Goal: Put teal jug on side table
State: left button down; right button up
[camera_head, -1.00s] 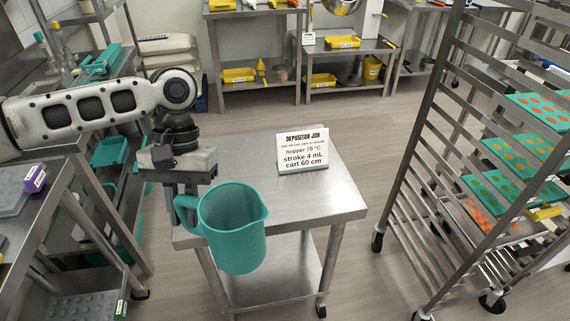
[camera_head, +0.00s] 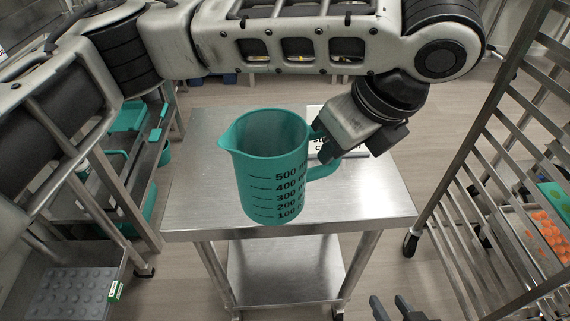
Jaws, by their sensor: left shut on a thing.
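The teal jug (camera_head: 265,160) is upright over the front part of the steel side table (camera_head: 385,200). Its printed volume scale faces me, its spout points left and its handle is on the right. I cannot tell whether its base touches the table top. My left gripper (camera_head: 322,150) is shut on the jug's handle, with its arm reaching across the top of the view. My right gripper (camera_head: 391,308) shows only its dark fingertips at the bottom edge, apart and empty, well away from the jug.
A white sign (camera_head: 318,150) stands on the table behind the jug, mostly hidden by my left gripper. A tall metal rack (camera_head: 470,190) with trays stands at the right. Steel shelving (camera_head: 95,190) with teal bins is at the left. The table's right part is bare.

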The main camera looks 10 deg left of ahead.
pick_arm(q)
jog(key=w+a+f+m+b, duration=0.1)
jog(key=w+a+f, duration=0.1)
jog(key=w+f, duration=0.1)
jog(key=w+a+f+m+b, duration=0.1)
jog(key=w+a+f, duration=0.1)
jog(key=f, duration=0.3)
jog(key=w+a+f+m+t+h+b, duration=0.1)
jog(key=w+a+f+m+b, duration=0.1)
jog(key=w+a+f, duration=0.1)
jog(key=shift+w+f, duration=0.5)
jog(key=shift+f, duration=0.4)
pick_arm(e)
jog(key=shift+w+a+f+t, duration=0.1)
jog(key=shift+f+t, duration=0.05)
jog(key=shift+f, duration=0.35)
jog(key=shift+a+f+t, duration=0.1)
jog(key=shift+f+t, duration=0.05)
jog(key=shift+f, duration=0.3)
pick_arm(q)
jog(key=c, duration=1.4)
grip_release()
jog(key=shift+o, duration=0.2)
